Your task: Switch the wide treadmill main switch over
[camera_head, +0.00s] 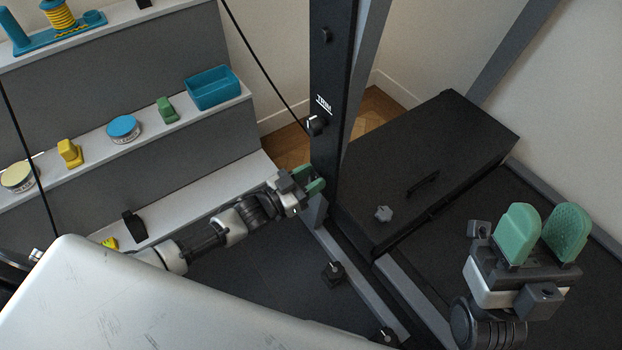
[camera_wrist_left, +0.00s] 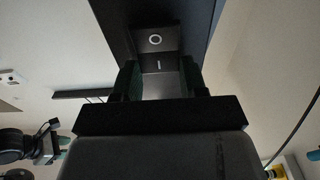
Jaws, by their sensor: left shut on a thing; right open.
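The main switch (camera_wrist_left: 154,42) shows in the left wrist view as a dark rocker with a white O above and an I below, set in a black housing. My left gripper (camera_head: 316,182) is at the foot of the black column (camera_head: 333,75) in the head view. In the left wrist view its green fingertips (camera_wrist_left: 158,82) stand on both sides of the rocker's lower part, shut on it. The switch cannot be made out in the head view. My right gripper (camera_head: 545,238) is open and empty, with green pads apart, at the right.
Grey stepped shelves (camera_head: 190,185) at the left hold a blue bin (camera_head: 212,90) and small items. A light grey panel (camera_head: 150,310) fills the lower left.

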